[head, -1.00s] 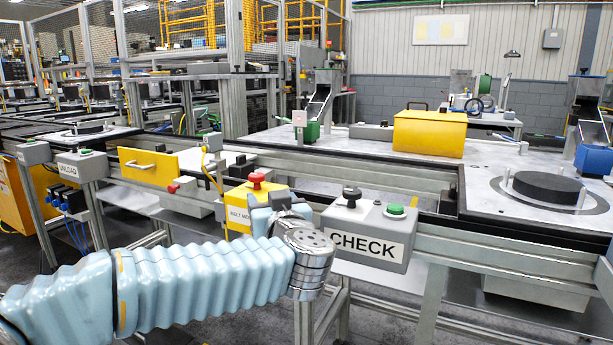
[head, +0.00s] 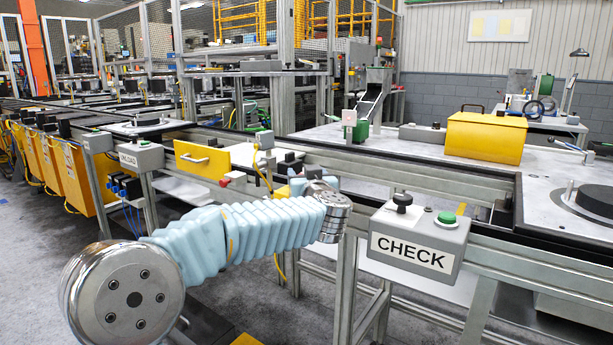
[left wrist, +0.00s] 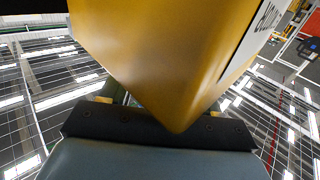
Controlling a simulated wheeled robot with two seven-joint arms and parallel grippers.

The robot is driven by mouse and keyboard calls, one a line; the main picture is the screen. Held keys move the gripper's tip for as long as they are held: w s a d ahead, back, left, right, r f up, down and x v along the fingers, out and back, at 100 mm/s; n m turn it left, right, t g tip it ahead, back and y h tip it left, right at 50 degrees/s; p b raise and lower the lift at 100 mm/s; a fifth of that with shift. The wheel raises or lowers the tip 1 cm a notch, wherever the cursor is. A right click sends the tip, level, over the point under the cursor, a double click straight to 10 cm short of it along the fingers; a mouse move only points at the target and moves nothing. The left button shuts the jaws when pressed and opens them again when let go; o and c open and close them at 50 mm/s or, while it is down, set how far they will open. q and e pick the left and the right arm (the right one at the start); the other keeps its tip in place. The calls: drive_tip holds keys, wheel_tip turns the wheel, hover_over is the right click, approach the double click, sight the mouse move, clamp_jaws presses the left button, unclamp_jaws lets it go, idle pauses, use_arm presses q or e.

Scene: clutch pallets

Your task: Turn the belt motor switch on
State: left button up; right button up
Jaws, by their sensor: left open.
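The yellow belt motor box (left wrist: 165,60) fills the upper middle of the left wrist view, its lower corner very close to my left gripper (left wrist: 160,112). Part of a white label with dark letters (left wrist: 265,22) shows on its right side. I cannot make out the switch there. In the head view my left arm reaches in from the lower left, and my left gripper (head: 299,186) is at the conveyor's front rail, to the left of the CHECK box. It hides most of the place where the belt motor box stands. My left gripper is open. My right gripper is not in view.
The grey CHECK box (head: 415,245), with a black knob and green button, hangs close right of my left wrist.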

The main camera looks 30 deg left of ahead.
use_arm(q)
drive_tip(key=shift+c, duration=0.2)
drive_tip(key=c, duration=1)
drive_tip(key=shift+o, duration=0.2)
